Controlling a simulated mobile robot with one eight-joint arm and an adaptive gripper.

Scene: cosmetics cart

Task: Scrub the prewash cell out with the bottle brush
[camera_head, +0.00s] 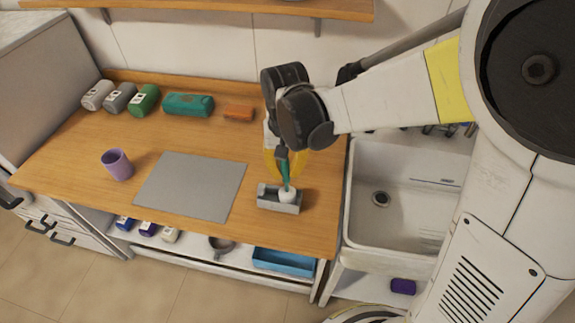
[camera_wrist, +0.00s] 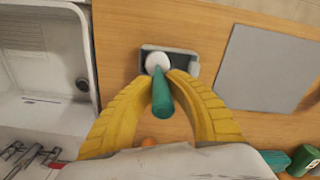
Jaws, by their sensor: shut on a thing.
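My gripper (camera_head: 285,173) has its yellow fingers shut on the teal handle of the bottle brush (camera_head: 285,168). In the wrist view the handle (camera_wrist: 162,97) stands between the fingertips (camera_wrist: 162,82). The brush's round white head (camera_head: 287,195) points down at a small grey open box (camera_head: 268,203) near the counter's front right. In the wrist view the head (camera_wrist: 158,62) covers the left part of this box (camera_wrist: 190,67). The head looks at least partly inside the box; its depth and any contact cannot be told. No label shows whether this box is the prewash cell.
A grey mat (camera_head: 192,186) and a purple cup (camera_head: 117,164) are left of the box. Several bottles, a teal container (camera_head: 188,105) and an orange block (camera_head: 238,113) line the back. A white sink (camera_head: 372,222) adjoins the counter's right edge. A blue tray (camera_head: 284,262) sits below.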

